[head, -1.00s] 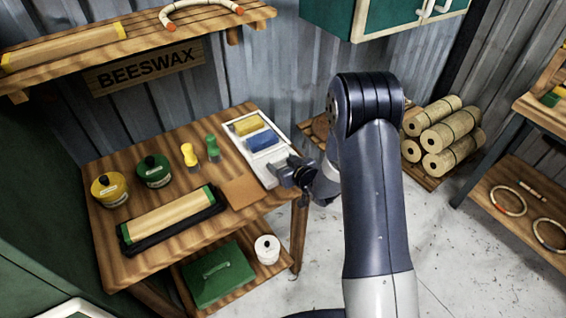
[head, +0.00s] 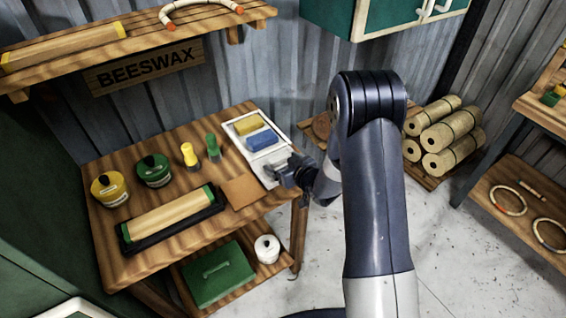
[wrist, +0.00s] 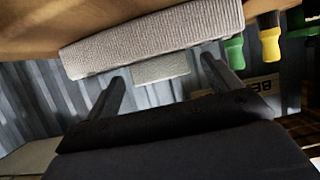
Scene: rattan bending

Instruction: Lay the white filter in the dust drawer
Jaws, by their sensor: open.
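The white filter shows in the wrist view as a pale ribbed block (wrist: 150,40) with a small ribbed tab (wrist: 160,68) on its near side. In the head view, a white piece (head: 262,172) lies at the front of the white tray (head: 229,124), partly hidden by my gripper. My gripper (head: 277,172) is at the table's right edge. In the wrist view its open fingers (wrist: 162,70) stand on either side of the tab, with gaps, holding nothing. I cannot clearly pick out the dust drawer in either view.
Yellow (head: 247,124) and blue (head: 262,139) blocks sit in the tray. Two brushes (head: 189,155) stand left of it, and a brown sheet (head: 242,191) lies in front. Tins (head: 153,171) and a long roller-like piece (head: 168,214) fill the left.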

